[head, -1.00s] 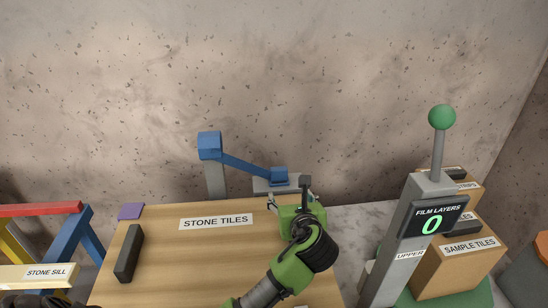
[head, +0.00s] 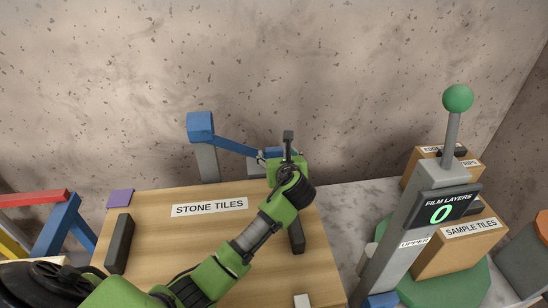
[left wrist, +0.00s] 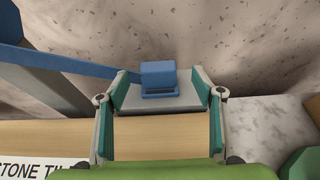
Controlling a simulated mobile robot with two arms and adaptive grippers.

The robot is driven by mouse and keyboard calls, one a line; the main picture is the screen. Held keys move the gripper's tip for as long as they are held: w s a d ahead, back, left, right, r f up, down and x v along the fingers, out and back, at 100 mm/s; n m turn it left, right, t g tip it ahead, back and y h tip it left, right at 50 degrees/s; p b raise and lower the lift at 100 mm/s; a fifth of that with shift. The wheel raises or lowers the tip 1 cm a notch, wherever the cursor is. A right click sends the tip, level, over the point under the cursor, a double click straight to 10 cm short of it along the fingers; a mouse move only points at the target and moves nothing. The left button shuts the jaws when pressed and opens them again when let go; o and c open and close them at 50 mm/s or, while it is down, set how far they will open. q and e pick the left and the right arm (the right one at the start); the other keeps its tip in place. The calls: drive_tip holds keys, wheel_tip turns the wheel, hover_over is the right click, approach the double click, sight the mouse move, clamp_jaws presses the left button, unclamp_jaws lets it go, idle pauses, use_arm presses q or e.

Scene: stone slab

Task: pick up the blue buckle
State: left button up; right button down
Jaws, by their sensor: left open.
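The blue buckle (left wrist: 158,79) is a small block with a slot, just beyond and between my left fingertips in the left wrist view. In the head view the buckle (head: 274,153) is mostly hidden behind my left gripper (head: 281,157). A blue bar (head: 236,144) runs to it from a blue block on a grey post. In the left wrist view my left gripper (left wrist: 162,88) is open, with one finger on each side of the buckle. A grey sloped plate (left wrist: 180,98) lies under the buckle. My right gripper is out of view.
A wooden crate labelled STONE TILES (head: 165,225) lies below my left arm, with dark bars on its top. A concrete wall is behind.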

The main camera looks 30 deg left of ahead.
sight(274, 149)
use_arm(q)
drive_tip(key=x, duration=0.4)
drive_tip(key=shift+w+a+f, duration=0.15)
drive_tip(key=shift+a+f, duration=0.05)
drive_tip(key=shift+a, duration=0.2)
drive_tip(key=c, duration=1.2)
drive_tip(key=shift+r, duration=0.15)
